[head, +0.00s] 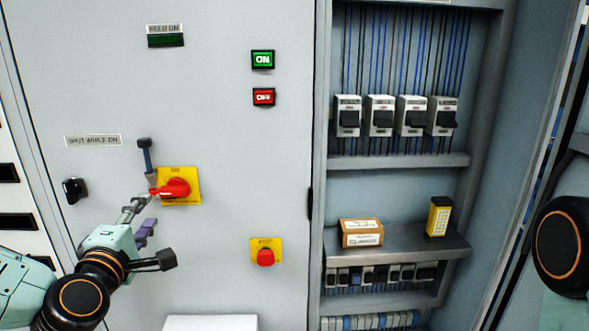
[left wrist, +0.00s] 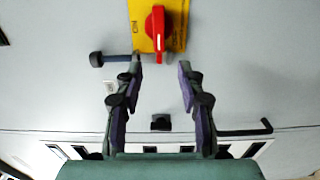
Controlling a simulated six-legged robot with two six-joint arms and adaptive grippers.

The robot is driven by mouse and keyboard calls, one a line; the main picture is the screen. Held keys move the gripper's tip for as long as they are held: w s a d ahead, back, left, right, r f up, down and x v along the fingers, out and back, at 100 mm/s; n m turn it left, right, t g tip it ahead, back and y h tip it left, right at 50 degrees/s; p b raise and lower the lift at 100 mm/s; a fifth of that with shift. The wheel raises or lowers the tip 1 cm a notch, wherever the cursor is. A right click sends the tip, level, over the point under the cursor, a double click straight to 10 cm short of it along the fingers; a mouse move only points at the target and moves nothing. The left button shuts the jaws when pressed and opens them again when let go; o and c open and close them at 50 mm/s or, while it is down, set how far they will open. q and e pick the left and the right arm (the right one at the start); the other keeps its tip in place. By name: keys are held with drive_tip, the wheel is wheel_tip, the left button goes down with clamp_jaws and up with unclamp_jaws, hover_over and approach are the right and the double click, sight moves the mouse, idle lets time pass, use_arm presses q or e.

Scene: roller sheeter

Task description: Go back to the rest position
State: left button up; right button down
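My left gripper (head: 152,204) is in front of the cabinet door at the left of the head view. In the left wrist view its two fingers (left wrist: 161,70) stand apart with nothing between the pads. A red rotary handle (head: 176,188) on a yellow plate (head: 191,199) is just beyond the fingertips; in the head view it lies horizontal, its end to the left. It also shows in the left wrist view (left wrist: 155,30), apart from the fingers. In the head view, my left arm partly hides the door's lower left. My right gripper is out of view; only part of my right arm shows.
A dark-tipped rod (head: 146,158) stands close to the upper finger. A black door knob (head: 75,190), red button (head: 265,257), green button (head: 262,60) and red OFF button (head: 263,97) are on the door. The open bay holds breakers (head: 380,117), a box (head: 361,233) and a yellow device (head: 438,217).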

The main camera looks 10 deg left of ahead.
use_arm(q)
drive_tip(key=s+d+f+m+g+h+b, duration=0.1)
drive_tip(key=s+d+f+m+g+h, duration=0.15)
drive_tip(key=f+m, duration=0.4)
drive_tip(key=s+d+f+m+g+h, duration=0.1)
drive_tip(key=s+d+f+m+g, duration=0.25)
drive_tip(key=f, duration=0.55)
drive_tip(key=s+d+f+m+g+h+b, duration=0.1)
drive_tip(key=s+d+f+m+g+h, duration=0.2)
drive_tip(key=f, duration=0.4)
drive_tip(key=s+d+f+m+g+y+b, duration=0.1)
drive_tip(key=s+d+f+m+g, duration=0.1)
drive_tip(key=s+f, duration=0.7)
drive_tip(key=s+d+f+m+g+y+b, duration=0.1)
drive_tip(key=s+d+f+m+g, duration=0.2)
drive_tip(key=s+f, duration=0.6)
drive_tip(key=s+m+g, duration=0.2)
drive_tip(key=s+g, duration=0.1)
drive_tip(key=s, duration=0.1)
drive_tip(key=shift+s+f, duration=0.15)
drive_tip(key=shift+s, duration=0.2)
